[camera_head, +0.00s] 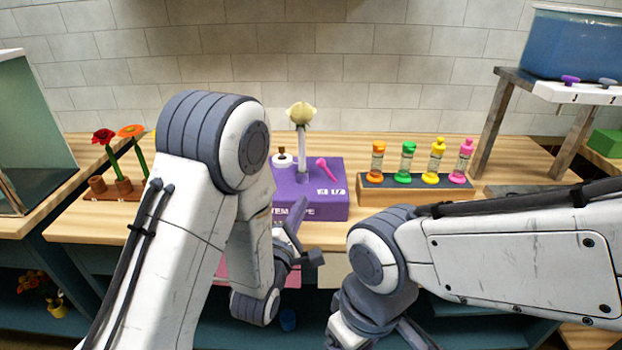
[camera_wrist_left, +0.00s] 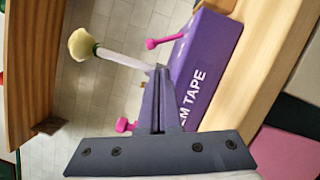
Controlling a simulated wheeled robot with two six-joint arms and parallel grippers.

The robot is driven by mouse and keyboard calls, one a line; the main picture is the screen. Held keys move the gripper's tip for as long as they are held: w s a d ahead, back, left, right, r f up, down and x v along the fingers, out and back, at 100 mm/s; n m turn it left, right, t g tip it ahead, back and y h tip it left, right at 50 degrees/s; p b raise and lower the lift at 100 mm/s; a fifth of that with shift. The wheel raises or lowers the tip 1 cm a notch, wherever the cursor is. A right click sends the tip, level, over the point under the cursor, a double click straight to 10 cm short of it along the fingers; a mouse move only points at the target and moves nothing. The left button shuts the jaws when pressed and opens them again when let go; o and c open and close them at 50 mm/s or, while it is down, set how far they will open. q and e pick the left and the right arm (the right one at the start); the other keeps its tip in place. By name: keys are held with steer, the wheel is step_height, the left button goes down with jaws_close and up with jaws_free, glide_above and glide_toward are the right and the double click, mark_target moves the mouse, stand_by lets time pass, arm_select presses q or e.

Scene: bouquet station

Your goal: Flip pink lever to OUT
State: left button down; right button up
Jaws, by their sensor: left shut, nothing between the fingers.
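A pink lever (camera_head: 327,168) with a round knob stands on the purple STEM TAPE box (camera_head: 318,212), tilted to the left. In the left wrist view the lever (camera_wrist_left: 166,42) shows at the box's (camera_wrist_left: 215,60) edge. A second pink piece (camera_wrist_left: 125,125) shows there, partly hidden by my gripper. A pale flower (camera_head: 302,114) stands upright in a white stem on the box. My left gripper (camera_head: 301,205) is shut and empty, in front of the box; its fingers (camera_wrist_left: 158,72) overlap the box in the wrist view. My right arm's end is at the bottom, its fingers unclear.
A wooden rack (camera_head: 372,192) with several coloured bottles stands right of the box. Red and orange flowers stand on a rack (camera_head: 100,194) at left. A blue tank (camera_head: 575,45) sits on a raised stand at right. Wood counter (camera_head: 455,222) is partly clear.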

mark_target(328, 172)
arm_select(q)
steer(key=shift+s+a+r+n+t, duration=0.15)
steer(key=shift+a+r+n+t, duration=0.1)
steer(key=shift+a+n+t, duration=0.2)
steer(key=shift+d, duration=0.1)
steer(key=shift+f+b, duration=0.1)
steer(key=shift+b, duration=0.2)
steer(key=b+x, duration=0.2)
steer(key=b, duration=0.1)
steer(key=shift+f, duration=0.2)
steer(key=x, duration=0.2)
steer(key=p+x, duration=0.1)
steer(key=x, duration=0.4)
steer(key=shift+r+p, duration=0.3)
steer(key=shift+p, duration=0.05)
steer(key=shift+w+d, duration=0.1)
steer(key=shift+w, duration=0.45)
steer(key=shift+d, duration=0.1)
